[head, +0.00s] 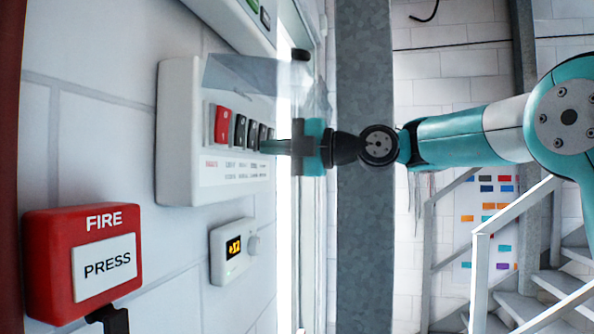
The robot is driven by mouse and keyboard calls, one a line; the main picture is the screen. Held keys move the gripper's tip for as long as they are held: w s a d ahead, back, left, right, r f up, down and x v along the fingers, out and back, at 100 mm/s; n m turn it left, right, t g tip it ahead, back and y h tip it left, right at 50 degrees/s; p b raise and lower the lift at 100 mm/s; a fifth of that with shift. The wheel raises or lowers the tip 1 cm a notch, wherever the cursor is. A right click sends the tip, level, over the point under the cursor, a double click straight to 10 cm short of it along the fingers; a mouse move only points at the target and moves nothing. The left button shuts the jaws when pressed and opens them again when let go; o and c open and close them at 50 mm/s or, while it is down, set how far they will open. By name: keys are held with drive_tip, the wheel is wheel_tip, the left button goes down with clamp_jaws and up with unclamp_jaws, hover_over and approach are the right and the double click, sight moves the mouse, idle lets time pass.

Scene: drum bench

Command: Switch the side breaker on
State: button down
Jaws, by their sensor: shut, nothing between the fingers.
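The breaker box (178,130) is a white unit on the wall at left of centre in the head view. Its clear cover (240,74) stands raised over the row of switches. The row has a red switch (222,124) at the left end and several dark switches (240,131) to its right. My gripper (272,146) is shut and empty. Its tips are at the right end of the row, close to or touching the last switches. The fingers partly hide that end, so I cannot tell contact or those switches' positions.
A red fire call box (60,262) marked PRESS is on the wall at lower left. A thermostat (228,252) is below the breaker box. Another panel (235,22) is above. A grey column (365,240) and stairs (520,305) lie to the right.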

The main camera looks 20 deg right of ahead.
drive_tip(key=b, duration=0.1)
drive_tip(key=y+b, duration=0.1)
drive_tip(key=b, duration=0.1)
drive_tip(key=shift+a+f, duration=0.2)
drive_tip(key=shift+a, duration=0.1)
drive_tip(key=shift+r, duration=0.1)
